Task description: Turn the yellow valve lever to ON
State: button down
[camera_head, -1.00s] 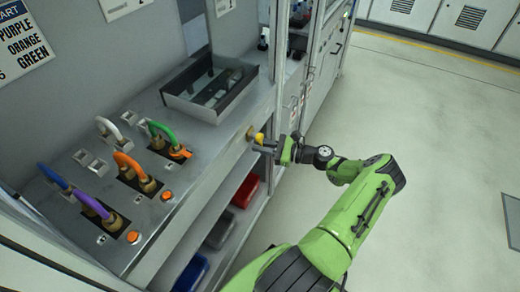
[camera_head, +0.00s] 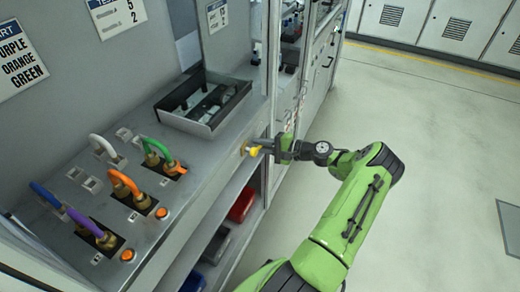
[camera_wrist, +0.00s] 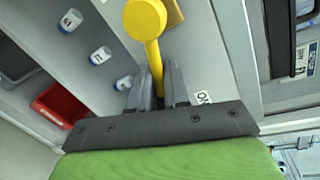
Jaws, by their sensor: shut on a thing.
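The yellow valve lever (camera_head: 252,150) is on the front edge of the grey bench, at its right end. In the wrist view the lever (camera_wrist: 146,22) shows a round yellow hub and a bar running down between my fingers. My gripper (camera_head: 270,146) is shut on the lever's bar; in the wrist view my two grey fingers (camera_wrist: 158,88) stand on either side of it. A brass-coloured plate lies behind the hub. Part of a printed label (camera_wrist: 204,97) shows beside the right finger, but I cannot read it fully.
The bench top holds a dark metal tray (camera_head: 205,128) and looped cables in purple, orange, green and white. Red (camera_head: 242,205), grey and blue bins sit on the shelf below. The floor to the right is clear.

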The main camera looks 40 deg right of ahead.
jog(key=shift+d+r+n+h, duration=0.15)
jog(key=shift+r+n+h, duration=0.3)
jog(key=shift+n, duration=0.4)
jog(key=shift+d+r+n+h, duration=0.15)
jog(key=shift+r+n+h, duration=0.3)
jog(key=shift+n, duration=0.4)
jog(key=shift+r, duration=0.15)
jog(key=c, duration=1.3)
grip_release()
jog(key=shift+d, duration=0.1)
jog(key=p+v, duration=0.1)
jog(key=v, duration=0.6)
jog(key=p+v, duration=0.1)
jog(key=v, duration=0.7)
jog(key=shift+s+d+p, duration=0.25)
jog(key=shift+s+p, duration=0.05)
jog(key=shift+p, duration=0.05)
